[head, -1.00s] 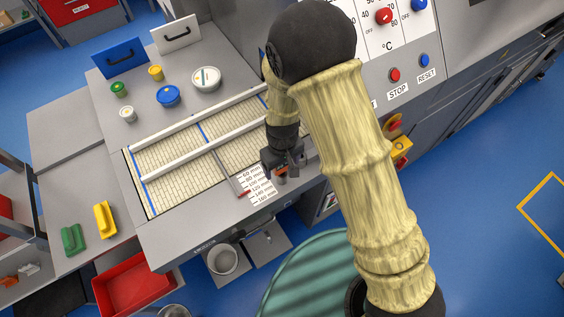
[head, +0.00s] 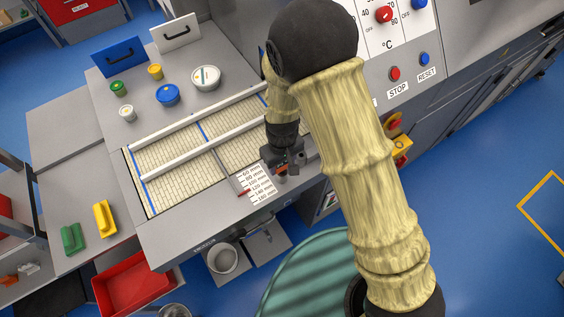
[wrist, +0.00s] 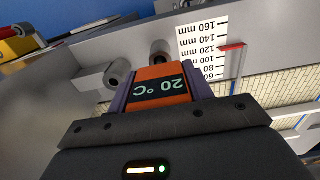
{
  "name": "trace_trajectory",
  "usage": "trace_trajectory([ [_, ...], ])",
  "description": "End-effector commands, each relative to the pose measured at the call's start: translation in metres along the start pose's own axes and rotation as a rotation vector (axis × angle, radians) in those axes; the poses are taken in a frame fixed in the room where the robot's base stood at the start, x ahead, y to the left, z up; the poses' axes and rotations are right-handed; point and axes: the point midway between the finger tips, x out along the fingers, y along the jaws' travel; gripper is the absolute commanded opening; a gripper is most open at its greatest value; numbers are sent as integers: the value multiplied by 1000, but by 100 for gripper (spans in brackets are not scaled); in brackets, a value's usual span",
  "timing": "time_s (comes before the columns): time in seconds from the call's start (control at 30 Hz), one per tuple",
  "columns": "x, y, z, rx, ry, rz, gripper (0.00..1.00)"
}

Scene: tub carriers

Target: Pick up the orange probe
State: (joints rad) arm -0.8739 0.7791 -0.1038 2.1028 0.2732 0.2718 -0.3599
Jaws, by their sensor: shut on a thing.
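The orange probe (wrist: 160,86) fills the middle of the wrist view, its dark display reading 20 °C. My gripper (wrist: 160,90) is shut on it, one finger on each side. In the head view my gripper (head: 284,162) is at the front edge of the machine's grey deck, right of the scale card, and only a small orange patch of the probe (head: 281,170) shows beneath it. The probe's lower end is hidden, and I cannot tell whether it is clear of its place.
A millimetre scale card (head: 257,183) with a red pointer lies left of the gripper. The mesh belt (head: 170,167) has white rails. Several round tubs, including a blue one (head: 168,95), stand on the rear deck. A red tray (head: 139,288) is at lower left.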

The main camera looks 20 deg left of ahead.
Motion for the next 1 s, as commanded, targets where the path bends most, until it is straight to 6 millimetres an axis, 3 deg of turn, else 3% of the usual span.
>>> trace_trajectory([
  [0.17,-16,0,-1,-1,6,1,27],
  [0.63,-87,0,-1,-2,4,0,27],
  [1.0,-97,0,0,0,0,0,27],
])
